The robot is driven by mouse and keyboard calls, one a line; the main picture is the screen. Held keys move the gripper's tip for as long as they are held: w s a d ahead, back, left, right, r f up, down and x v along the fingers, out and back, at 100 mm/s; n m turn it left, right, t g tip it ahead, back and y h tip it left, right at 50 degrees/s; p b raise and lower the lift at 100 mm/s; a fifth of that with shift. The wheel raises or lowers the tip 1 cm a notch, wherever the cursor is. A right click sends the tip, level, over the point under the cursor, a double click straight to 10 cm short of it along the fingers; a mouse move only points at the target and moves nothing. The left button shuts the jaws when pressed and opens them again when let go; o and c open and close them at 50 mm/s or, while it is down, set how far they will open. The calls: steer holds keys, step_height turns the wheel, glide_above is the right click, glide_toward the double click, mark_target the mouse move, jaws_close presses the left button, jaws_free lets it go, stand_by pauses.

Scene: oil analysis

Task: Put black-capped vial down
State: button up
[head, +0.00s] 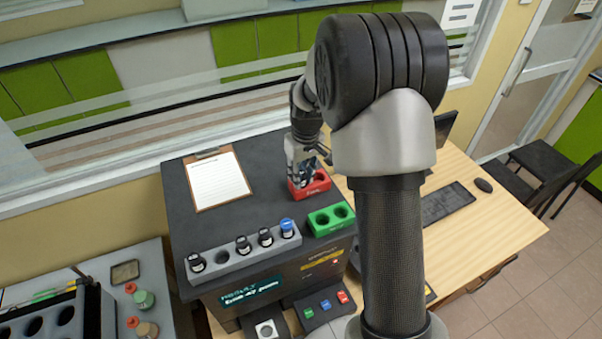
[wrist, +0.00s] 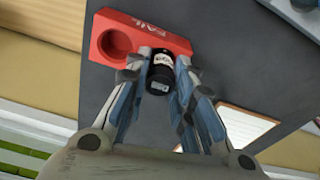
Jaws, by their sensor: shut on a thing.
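The black-capped vial (wrist: 160,72), dark with a white label, is between the fingers of my gripper (wrist: 160,62) in the wrist view. My gripper is shut on it. In the head view my gripper (head: 303,178) is over the red FAIL block (head: 320,187), and the vial cannot be made out clearly. The red block (wrist: 112,20) also shows in the wrist view, with one empty hole at left. The vial is at the block's right part, where the other hole is hidden. I cannot tell how deep the vial sits.
A grey rack (head: 232,264) holds several capped vials, one blue-capped (head: 287,226), and has an empty hole. A green block (head: 322,231) with two empty holes is near the red one. A clipboard (head: 219,180) lies behind the rack. A keyboard (head: 447,203) is on the desk at right.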

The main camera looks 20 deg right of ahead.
steer(key=o, duration=1)
steer(key=shift+f, duration=0.1)
step_height(320, 180, up, 12)
steer(key=s+p, duration=0.1)
steer(key=s+a+r+t, duration=0.1)
steer(key=s+a+r, duration=0.25)
steer(key=s, duration=0.25)
steer(key=s+a+r, duration=0.3)
steer(key=s+r, duration=0.2)
steer(key=s+a+m+t, duration=0.1)
steer(key=s+a, duration=0.1)
steer(key=s, duration=0.6)
steer(key=s+a+f+t, duration=0.1)
steer(key=s+a, duration=0.1)
steer(key=s, duration=0.7)
steer(key=shift+f+m, duration=0.15)
steer(key=shift+m, duration=0.25)
